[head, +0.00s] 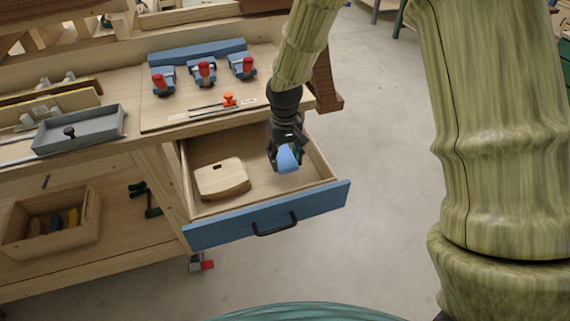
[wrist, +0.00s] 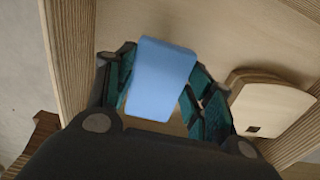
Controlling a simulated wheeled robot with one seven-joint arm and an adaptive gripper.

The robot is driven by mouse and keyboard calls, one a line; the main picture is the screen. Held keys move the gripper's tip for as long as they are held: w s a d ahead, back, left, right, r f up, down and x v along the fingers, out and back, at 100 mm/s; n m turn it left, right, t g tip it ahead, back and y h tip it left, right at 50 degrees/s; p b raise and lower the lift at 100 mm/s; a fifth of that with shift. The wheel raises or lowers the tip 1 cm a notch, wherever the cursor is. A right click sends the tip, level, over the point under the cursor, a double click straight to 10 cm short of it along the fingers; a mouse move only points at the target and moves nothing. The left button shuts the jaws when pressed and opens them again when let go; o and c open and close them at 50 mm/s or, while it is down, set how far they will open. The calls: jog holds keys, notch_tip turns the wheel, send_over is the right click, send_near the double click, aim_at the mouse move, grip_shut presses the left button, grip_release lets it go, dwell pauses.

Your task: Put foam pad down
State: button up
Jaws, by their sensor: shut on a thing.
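The foam pad (head: 288,159) is a light blue block. My gripper (head: 284,150) is shut on it and holds it over the right part of the open drawer in the head view. In the wrist view the blue foam pad (wrist: 160,80) sits between the two dark green finger pads of my gripper (wrist: 158,95). I cannot tell whether the pad touches the drawer floor. The wooden drawer (head: 205,150) has a blue front and a black handle.
A wooden block with a slot (head: 222,179) lies in the drawer's left part and also shows in the wrist view (wrist: 268,103). The drawer floor between it and the pad is clear. The bench above holds red-topped clamps (head: 205,72) and a grey tray (head: 80,130).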

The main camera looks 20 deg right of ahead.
aim_at(285, 160)
jog(key=shift+f, duration=1.65)
jog(key=shift+f, duration=0.15)
jog(key=o, duration=0.7)
notch_tip(285, 160, up, 12)
jog(key=shift+a+r+b, duration=0.1)
jog(key=shift+b, duration=0.65)
